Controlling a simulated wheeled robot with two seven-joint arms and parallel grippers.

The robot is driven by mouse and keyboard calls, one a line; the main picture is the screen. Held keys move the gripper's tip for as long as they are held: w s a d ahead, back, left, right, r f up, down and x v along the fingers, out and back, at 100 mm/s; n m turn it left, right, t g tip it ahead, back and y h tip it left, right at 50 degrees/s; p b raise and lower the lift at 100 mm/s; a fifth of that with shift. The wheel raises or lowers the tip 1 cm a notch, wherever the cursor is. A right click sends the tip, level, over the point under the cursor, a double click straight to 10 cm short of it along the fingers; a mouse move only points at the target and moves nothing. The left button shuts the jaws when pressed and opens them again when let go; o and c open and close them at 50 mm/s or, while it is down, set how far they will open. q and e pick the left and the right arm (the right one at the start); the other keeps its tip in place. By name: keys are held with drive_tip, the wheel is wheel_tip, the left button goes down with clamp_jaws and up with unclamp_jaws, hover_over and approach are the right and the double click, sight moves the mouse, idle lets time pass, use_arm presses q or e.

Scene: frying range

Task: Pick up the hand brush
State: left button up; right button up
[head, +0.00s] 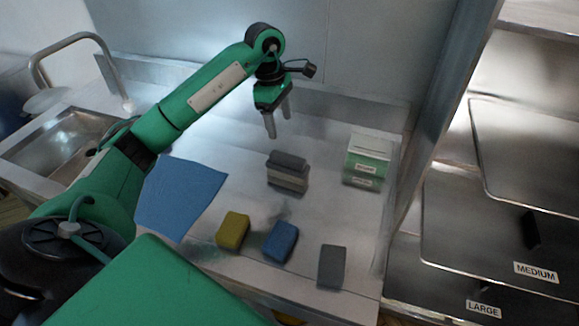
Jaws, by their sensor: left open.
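What looks like the hand brush (287,171) is a grey block with a paler layer in it. It lies on the white counter in the middle of the head view. My left gripper (278,122) is open and empty, pointing down. Its fingertips are above and behind the brush in the picture, apart from it. The exact height of the gap cannot be told. My right gripper is not in view.
A blue cloth (180,197) lies left. A yellow sponge (233,230), a blue sponge (280,241) and a grey block (331,266) line the front. A green-and-white box (367,158) stands right of the brush.

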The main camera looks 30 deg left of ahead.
sight(287, 156)
use_arm(q)
drive_tip(key=f, duration=0.2)
drive_tip(key=d+f+p, duration=0.1)
drive_tip(key=f, duration=0.2)
drive_tip(key=f+p, duration=0.1)
drive_tip(key=f, duration=0.2)
drive_tip(key=shift+w+d, duration=0.1)
drive_tip(key=shift+d, duration=0.05)
drive_tip(key=f+p, duration=0.1)
drive_tip(key=f, duration=0.1)
drive_tip(key=d+f+p, duration=0.1)
drive_tip(key=f, duration=0.1)
drive_tip(key=shift+w+f, duration=0.1)
drive_tip(key=shift+f, duration=0.2)
drive_tip(key=shift+f+p, duration=0.3)
drive_tip(key=shift+f, duration=0.05)
drive_tip(key=shift+c, duration=0.4)
drive_tip(key=c, duration=1.1)
